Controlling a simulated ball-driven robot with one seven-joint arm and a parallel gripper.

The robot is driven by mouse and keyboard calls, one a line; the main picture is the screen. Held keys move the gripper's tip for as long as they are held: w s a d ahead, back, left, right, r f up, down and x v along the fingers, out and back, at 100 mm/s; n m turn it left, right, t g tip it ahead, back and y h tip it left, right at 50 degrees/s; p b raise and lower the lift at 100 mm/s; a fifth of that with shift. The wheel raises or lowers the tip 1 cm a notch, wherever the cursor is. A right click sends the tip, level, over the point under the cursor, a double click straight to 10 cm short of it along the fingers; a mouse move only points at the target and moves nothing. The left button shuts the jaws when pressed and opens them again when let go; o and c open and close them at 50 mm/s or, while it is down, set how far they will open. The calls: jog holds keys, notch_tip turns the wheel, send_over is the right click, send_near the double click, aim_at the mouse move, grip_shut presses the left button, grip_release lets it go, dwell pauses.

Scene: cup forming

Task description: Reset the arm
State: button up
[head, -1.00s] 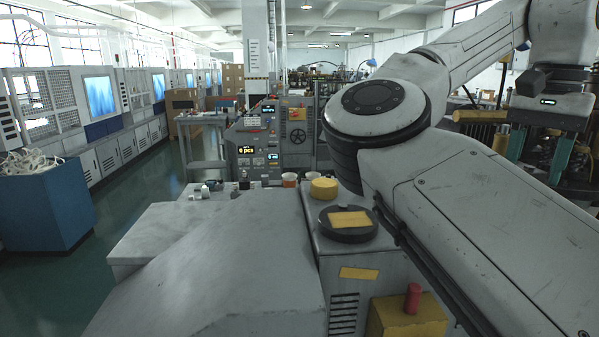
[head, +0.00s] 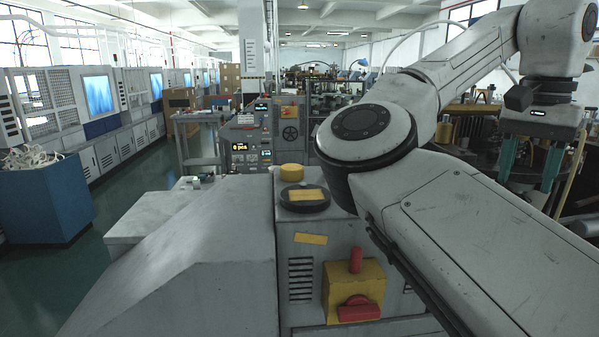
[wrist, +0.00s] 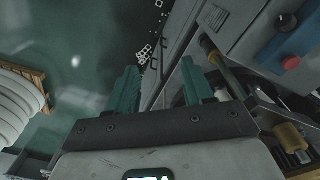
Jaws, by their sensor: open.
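My gripper (head: 530,166) hangs at the right of the head view at the end of my raised, bent arm, its two teal fingers pointing down and spread apart. In the wrist view my gripper (wrist: 161,78) also shows both teal fingers apart, with nothing between them. Green floor and the grey side of a machine (wrist: 228,40) lie beyond the fingertips. The fingers appear to touch nothing.
A machine with rods and a yellow cylinder (wrist: 291,137) is close on the right of the wrist view, with a red button (wrist: 287,22). White ribbed material (wrist: 15,110) lies at left. A control console (head: 250,140) stands ahead; a blue bin (head: 45,205) stands left.

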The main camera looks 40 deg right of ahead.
jog(key=w+a+f+n+h, duration=0.1)
jog(key=w+f+n+h, duration=0.15)
jog(key=f, duration=0.75)
jog(key=w+a+f+n+t+h, duration=0.1)
jog(key=w+a+f+n+h, duration=0.15)
jog(key=f, duration=0.75)
jog(key=w+a+f+n+h, duration=0.15)
jog(key=f+n, duration=0.25)
jog(key=f, duration=0.6)
jog(key=s+a+f+n+y, duration=0.3)
jog(key=s+a+f, duration=0.3)
jog(key=a+f, duration=0.4)
jog(key=s+a+f+n+y, duration=0.3)
jog(key=s+a+f+n, duration=0.2)
jog(key=a+f, duration=0.6)
jog(key=shift+s+a, duration=0.85)
jog(key=shift+y, duration=0.25)
